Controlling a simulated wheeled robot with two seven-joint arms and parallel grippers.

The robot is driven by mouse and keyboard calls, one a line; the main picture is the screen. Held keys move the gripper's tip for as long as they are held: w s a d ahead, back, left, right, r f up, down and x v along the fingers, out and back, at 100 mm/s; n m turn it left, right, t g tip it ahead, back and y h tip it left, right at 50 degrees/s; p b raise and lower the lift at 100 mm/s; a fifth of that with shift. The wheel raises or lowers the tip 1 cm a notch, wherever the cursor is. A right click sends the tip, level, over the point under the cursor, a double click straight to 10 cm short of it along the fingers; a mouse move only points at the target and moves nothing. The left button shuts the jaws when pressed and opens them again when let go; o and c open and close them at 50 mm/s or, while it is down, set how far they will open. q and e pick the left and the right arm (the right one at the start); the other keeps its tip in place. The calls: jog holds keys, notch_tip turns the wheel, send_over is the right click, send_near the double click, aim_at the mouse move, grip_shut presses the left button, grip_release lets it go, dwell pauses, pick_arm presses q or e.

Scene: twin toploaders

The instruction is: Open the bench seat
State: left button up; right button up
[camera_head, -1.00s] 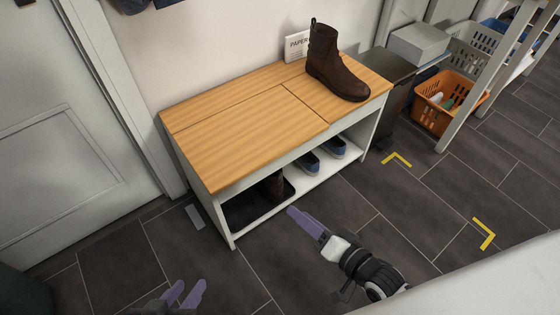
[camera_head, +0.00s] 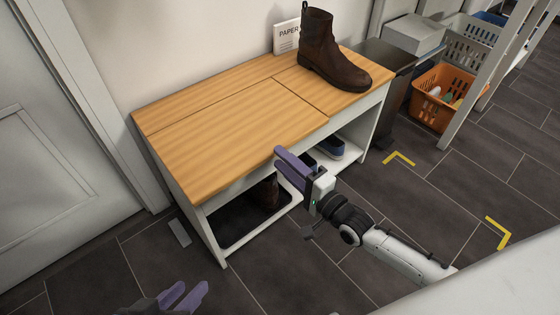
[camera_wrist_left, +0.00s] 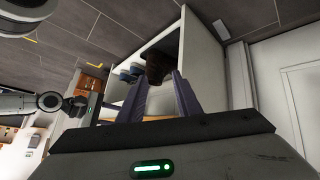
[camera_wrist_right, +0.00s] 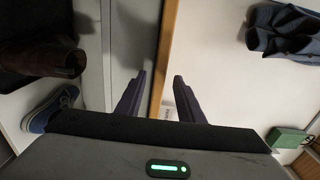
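The bench (camera_head: 215,225) has a white body and a wooden top. Its seat lid (camera_head: 240,130) is the large front panel, bounded by seams, and lies flat and shut. My right gripper (camera_head: 283,164) is at the lid's front edge, right of its middle. In the right wrist view its fingers (camera_wrist_right: 158,88) are apart, with the wooden edge showing between them; I cannot tell whether they touch it. My left gripper (camera_head: 188,297) is low in front of the bench, clear of it. Its fingers (camera_wrist_left: 160,88) are apart and empty in the left wrist view.
A brown boot (camera_head: 332,55) stands on the bench's right end, off the front panel. A white "PAPER" box (camera_head: 286,37) is behind it. Blue shoes (camera_head: 330,147) and another boot (camera_head: 270,192) are on the shelf below. An orange basket (camera_head: 440,98) is at right. The floor in front is clear.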

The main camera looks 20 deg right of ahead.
jog(key=shift+x, duration=0.85)
grip_shut()
